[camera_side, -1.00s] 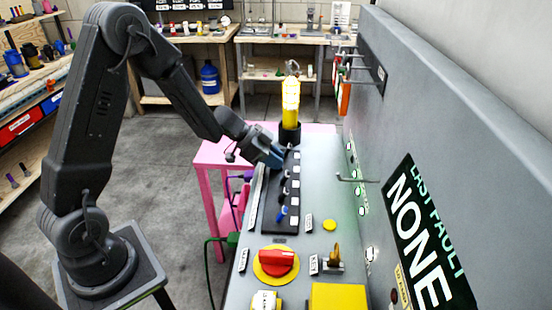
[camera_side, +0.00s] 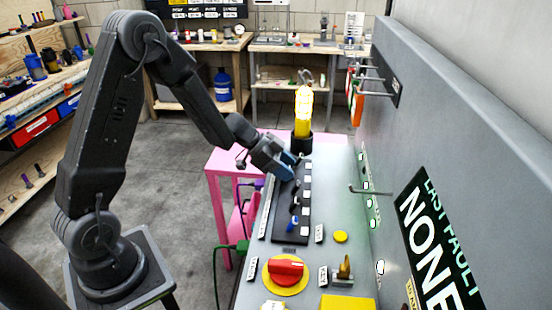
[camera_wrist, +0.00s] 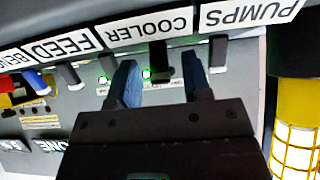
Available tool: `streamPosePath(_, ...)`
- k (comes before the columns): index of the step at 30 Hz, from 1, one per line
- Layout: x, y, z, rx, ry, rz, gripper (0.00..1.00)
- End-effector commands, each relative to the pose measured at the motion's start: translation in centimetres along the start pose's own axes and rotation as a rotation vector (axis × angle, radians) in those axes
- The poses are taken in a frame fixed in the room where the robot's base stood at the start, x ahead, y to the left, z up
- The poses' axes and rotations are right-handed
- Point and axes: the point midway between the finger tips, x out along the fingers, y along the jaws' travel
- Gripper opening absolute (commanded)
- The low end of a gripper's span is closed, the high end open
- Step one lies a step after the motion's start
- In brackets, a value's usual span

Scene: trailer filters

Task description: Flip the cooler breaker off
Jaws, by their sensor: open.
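The breaker strip (camera_side: 290,238) is a dark bar on the sloping grey panel, with a row of small levers. In the wrist view, its labels read upside down. The cooler label (camera_wrist: 150,27) has a dark cooler breaker lever (camera_wrist: 158,60) below it in the picture. My gripper (camera_wrist: 161,72) is open, with one blue finger on each side of this lever. I cannot tell whether either finger touches it. In the side view, my gripper (camera_side: 291,165) is at the far part of the strip and hides some levers there.
The pumps lever (camera_wrist: 217,52) is close to one finger, and the feed lever (camera_wrist: 108,62) is close to the other. A lit yellow lamp (camera_side: 303,112) stands just beyond the strip. Metal hooks (camera_side: 370,190) stick out from the upright panel. A red rotary switch (camera_side: 286,268) is nearer.

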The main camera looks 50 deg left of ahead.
Motion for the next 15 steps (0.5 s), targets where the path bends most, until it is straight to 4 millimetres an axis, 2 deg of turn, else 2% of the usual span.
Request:
streamPosePath(5, -2.7, -0.1, 0.0, 0.0, 0.001, -0.006, 0.45)
streamPosePath(15, -10.1, -0.1, 0.0, 0.001, 0.002, -0.007, 0.45)
